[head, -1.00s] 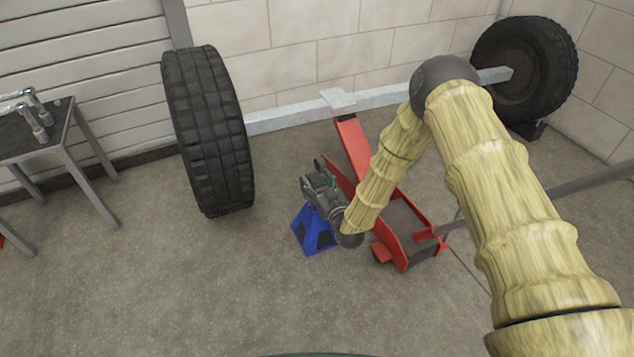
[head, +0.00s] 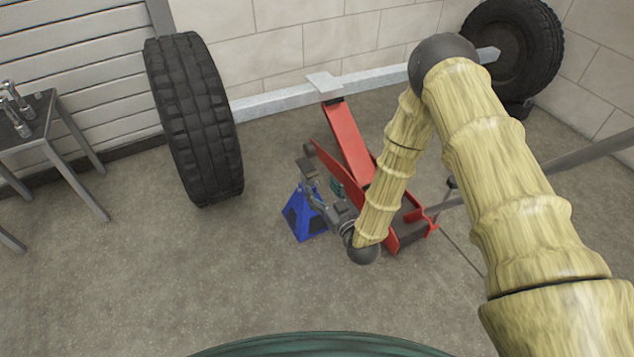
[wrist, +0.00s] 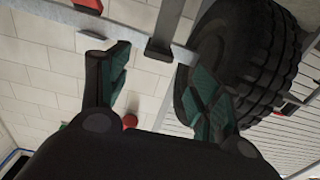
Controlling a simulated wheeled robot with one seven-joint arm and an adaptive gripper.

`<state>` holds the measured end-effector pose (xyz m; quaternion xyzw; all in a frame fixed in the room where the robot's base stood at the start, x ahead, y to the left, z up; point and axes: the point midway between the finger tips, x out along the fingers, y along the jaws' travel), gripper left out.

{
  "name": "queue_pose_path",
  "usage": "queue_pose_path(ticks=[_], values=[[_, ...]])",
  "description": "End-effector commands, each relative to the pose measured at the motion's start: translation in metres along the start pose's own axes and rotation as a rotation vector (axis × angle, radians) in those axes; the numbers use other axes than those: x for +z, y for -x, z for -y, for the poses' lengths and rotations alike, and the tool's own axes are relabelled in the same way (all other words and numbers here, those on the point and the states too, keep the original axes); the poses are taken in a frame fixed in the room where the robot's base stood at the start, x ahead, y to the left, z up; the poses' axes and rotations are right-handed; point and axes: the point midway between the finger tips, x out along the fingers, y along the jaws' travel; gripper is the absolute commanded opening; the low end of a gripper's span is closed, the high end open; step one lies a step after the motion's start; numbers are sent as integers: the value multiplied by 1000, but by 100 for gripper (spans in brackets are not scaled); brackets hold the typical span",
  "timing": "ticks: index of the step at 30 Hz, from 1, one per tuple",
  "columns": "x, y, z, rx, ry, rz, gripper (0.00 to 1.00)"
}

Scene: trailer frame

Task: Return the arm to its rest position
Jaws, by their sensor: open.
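My arm reaches down from the right of the head view and bends at a dark elbow. My gripper (head: 312,180) is low over the floor, beside the top of a blue jack stand (head: 296,217) and in front of the red floor jack (head: 348,140). In the wrist view my gripper (wrist: 155,72) has its two fingers spread apart with nothing between them. The gripper and forearm hide part of the jack and of the stand's right side. I cannot tell whether the gripper touches the stand.
The grey axle beam (head: 280,102) runs between the left tire (head: 195,120) and the right tire (head: 515,55), above the jack. A metal table (head: 35,125) with chrome tools stands at the left. The jack's handle (head: 560,172) extends right. The floor at front left is clear.

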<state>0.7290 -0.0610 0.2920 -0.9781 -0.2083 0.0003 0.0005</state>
Motion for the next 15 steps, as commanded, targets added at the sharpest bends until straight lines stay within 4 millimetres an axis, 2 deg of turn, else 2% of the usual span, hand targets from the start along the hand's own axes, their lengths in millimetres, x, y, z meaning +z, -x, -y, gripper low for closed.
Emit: queue_pose_path(ticks=[5,15], values=[[0,8,0,0,0,1,64],[0,8,0,0,0,1,64]])
